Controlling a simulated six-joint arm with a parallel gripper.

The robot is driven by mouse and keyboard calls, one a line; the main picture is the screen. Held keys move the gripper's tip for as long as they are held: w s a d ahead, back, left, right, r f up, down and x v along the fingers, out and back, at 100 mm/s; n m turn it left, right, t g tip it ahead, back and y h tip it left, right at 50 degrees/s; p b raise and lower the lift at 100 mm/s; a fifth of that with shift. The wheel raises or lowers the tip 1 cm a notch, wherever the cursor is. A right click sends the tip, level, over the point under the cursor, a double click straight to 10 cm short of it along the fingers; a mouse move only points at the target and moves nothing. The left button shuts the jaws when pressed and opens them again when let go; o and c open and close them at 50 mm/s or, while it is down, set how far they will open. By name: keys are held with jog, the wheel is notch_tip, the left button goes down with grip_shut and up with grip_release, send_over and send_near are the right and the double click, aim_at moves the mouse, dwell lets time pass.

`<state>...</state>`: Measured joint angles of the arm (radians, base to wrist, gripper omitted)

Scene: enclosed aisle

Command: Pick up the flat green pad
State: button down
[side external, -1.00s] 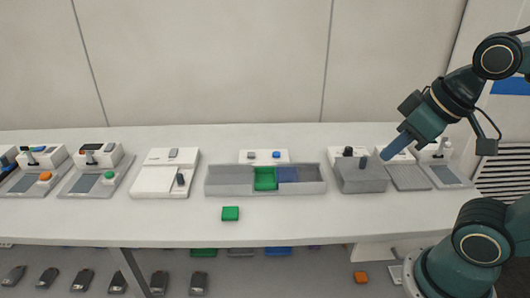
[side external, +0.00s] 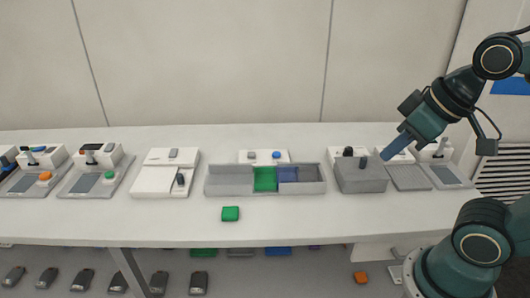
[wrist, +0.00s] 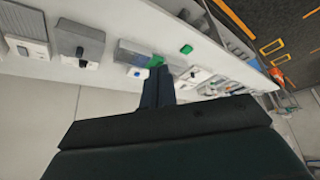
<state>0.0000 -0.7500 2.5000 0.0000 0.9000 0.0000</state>
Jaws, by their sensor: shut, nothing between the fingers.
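A flat green pad (side external: 230,213) lies on the white table near its front edge, in front of the long grey tray (side external: 228,181). It also shows in the wrist view (wrist: 186,49). A second green piece (side external: 265,179) lies inside the tray, beside a blue piece (side external: 287,174). My gripper (side external: 384,155) is shut and empty. It is above the right part of the table, over the grey block and keypad, well right of and apart from both green pieces. In the wrist view my shut fingers (wrist: 158,76) cover part of the tray.
A grey block (side external: 361,177) and a keypad (side external: 409,178) stand on the table below my gripper. White devices with buttons (side external: 98,172) stand at the left. A wall rises behind the table. The table around the loose green pad is clear.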

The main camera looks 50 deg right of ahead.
jog(key=c, duration=0.7)
grip_release()
jog(key=shift+w, duration=0.15)
jog(key=w+a+f+m+g+y, duration=0.1)
jog(key=w+f+m, duration=0.1)
jog(key=w+m, duration=0.6)
jog(key=w+a+f+m, duration=0.2)
jog(key=w+m, duration=0.4)
jog(key=w, duration=0.4)
jog(key=w+f+m, duration=0.4)
jog(key=w+a+f+m+g+y, duration=0.1)
jog(key=w+f+m, duration=0.3)
jog(key=f, duration=0.1)
jog(key=w+a+f+m+y, duration=0.1)
jog(key=w+f+m, duration=0.3)
jog(key=f+m, duration=0.1)
jog(key=shift+w+a+f, duration=0.1)
jog(key=shift+w+a, duration=0.1)
jog(key=shift+w, duration=0.2)
